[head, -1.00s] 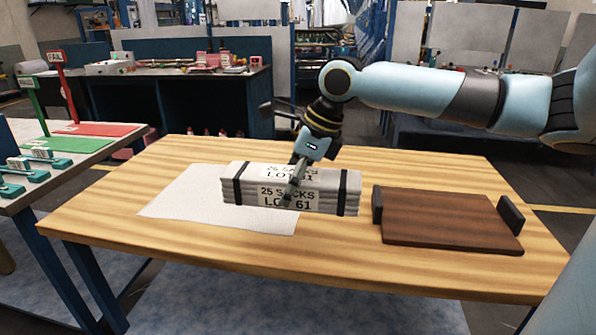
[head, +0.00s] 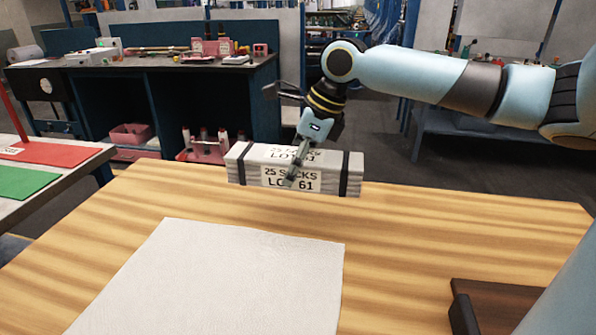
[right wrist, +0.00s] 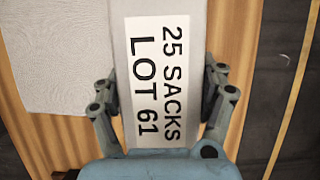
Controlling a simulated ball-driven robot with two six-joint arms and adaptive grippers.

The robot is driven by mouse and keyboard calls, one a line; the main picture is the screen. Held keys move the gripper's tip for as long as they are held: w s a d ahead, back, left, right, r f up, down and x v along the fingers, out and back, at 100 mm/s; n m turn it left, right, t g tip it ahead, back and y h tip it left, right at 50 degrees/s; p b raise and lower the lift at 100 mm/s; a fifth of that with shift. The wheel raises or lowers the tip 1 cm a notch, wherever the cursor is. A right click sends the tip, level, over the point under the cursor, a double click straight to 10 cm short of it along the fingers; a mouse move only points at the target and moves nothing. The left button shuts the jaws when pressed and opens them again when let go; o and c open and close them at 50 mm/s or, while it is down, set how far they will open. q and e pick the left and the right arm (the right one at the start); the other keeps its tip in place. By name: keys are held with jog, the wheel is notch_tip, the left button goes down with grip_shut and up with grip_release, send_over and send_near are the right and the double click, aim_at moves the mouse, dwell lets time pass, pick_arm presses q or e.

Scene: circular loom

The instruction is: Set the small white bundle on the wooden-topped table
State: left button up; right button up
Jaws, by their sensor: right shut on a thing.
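The small white bundle (head: 250,170) has two dark straps and labels reading 25 SACKS LOT 61. My right gripper (head: 296,172) is shut on it across its middle. The bundle appears held above the far part of the wooden-topped table (head: 420,240); the gap beneath is hard to judge. In the right wrist view the bundle (right wrist: 123,60) lies between the two fingers of my right gripper (right wrist: 160,105), its label facing the camera. My left gripper is not in view.
A white sheet (head: 220,280) lies flat on the table. A dark brown wooden tray (head: 500,300) is at the lower right. A side table with red (head: 60,153) and green (head: 22,182) mats stands at the left.

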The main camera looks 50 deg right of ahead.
jog(key=w+f, duration=0.1)
jog(key=w, duration=0.1)
jog(key=w+f+b, duration=0.1)
jog(key=w, duration=0.1)
jog(key=w+f, duration=0.1)
jog(key=w, duration=0.1)
jog(key=shift+a+f+b, duration=0.2)
jog(key=shift+f+b, duration=0.05)
jog(key=shift+b, duration=0.05)
jog(key=w+f, duration=0.1)
jog(key=w, duration=0.2)
jog(key=w+f, duration=0.1)
jog(key=shift+w+d+f+b, duration=0.25)
jog(key=shift+d+f+b, duration=0.05)
jog(key=shift+f+b, duration=0.1)
notch_tip(320, 180, down, 4)
jog(key=o, duration=1.7)
jog(key=p+v, duration=0.1)
jog(key=v, duration=1.1)
jog(key=shift+s, duration=0.15)
jog(key=shift+d, duration=0.1)
